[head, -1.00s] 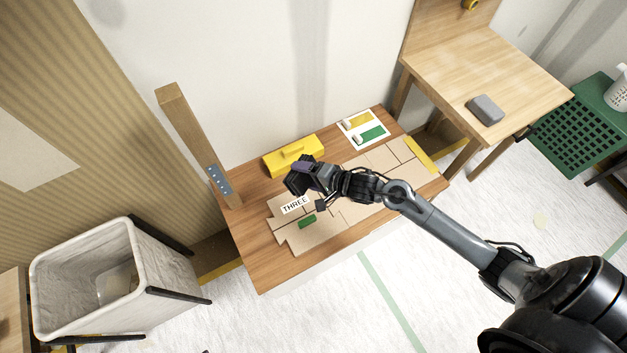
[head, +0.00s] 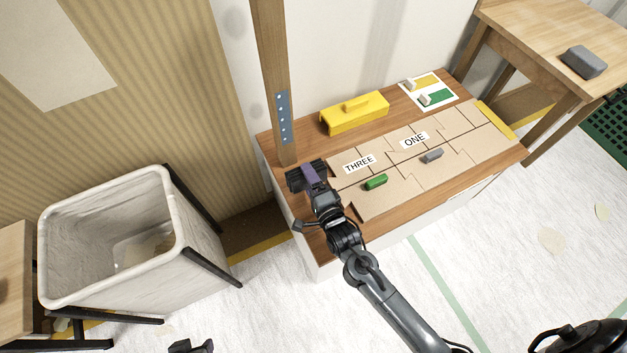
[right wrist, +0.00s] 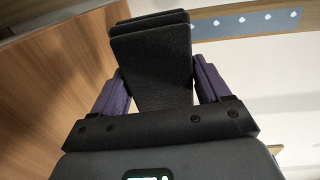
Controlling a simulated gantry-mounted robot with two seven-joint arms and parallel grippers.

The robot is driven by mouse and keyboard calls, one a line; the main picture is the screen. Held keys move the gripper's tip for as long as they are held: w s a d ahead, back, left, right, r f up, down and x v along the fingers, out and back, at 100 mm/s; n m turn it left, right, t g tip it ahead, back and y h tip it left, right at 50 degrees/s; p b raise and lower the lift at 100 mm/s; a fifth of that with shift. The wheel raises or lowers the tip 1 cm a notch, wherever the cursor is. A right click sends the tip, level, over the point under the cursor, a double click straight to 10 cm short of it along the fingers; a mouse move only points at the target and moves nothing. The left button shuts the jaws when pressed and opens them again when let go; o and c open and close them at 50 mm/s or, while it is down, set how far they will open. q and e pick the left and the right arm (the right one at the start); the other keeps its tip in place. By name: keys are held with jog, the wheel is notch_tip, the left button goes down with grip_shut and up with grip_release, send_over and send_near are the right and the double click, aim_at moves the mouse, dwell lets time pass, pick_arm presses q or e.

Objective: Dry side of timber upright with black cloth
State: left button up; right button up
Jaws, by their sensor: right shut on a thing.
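The timber upright (head: 272,70) stands at the left end of the low wooden bench, with a blue-grey dotted strip (head: 284,118) on its lower face. My right gripper (head: 308,174) is close to the foot of the upright, over the bench's left end. It is shut on the black cloth (right wrist: 155,70), a folded dark pad between purple-sided fingers in the right wrist view. The upright with its dotted strip (right wrist: 245,22) runs across the top of that view, just beyond the cloth. I cannot tell whether they touch.
The bench (head: 400,205) carries cardboard pieces marked THREE and ONE, a green block (head: 376,182), a grey block (head: 432,156) and a yellow box (head: 355,112). A white bin (head: 75,240) stands left of the bench. Open floor lies in front.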

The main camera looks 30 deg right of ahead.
jog(key=shift+f, duration=0.6)
jog(key=shift+w+a+t, duration=0.1)
jog(key=shift+a+t, duration=0.3)
jog(key=shift+a, duration=0.15)
pick_arm(q)
jog(key=shift+a+f, duration=0.3)
jog(key=shift+f, duration=0.15)
pick_arm(e)
jog(key=shift+d, duration=0.15)
jog(key=shift+d+r, duration=0.1)
jog(key=shift+w, duration=0.3)
jog(key=shift+w+b, duration=0.7)
jog(key=shift+w, duration=2.15)
pick_arm(q)
jog(key=shift+f, duration=0.55)
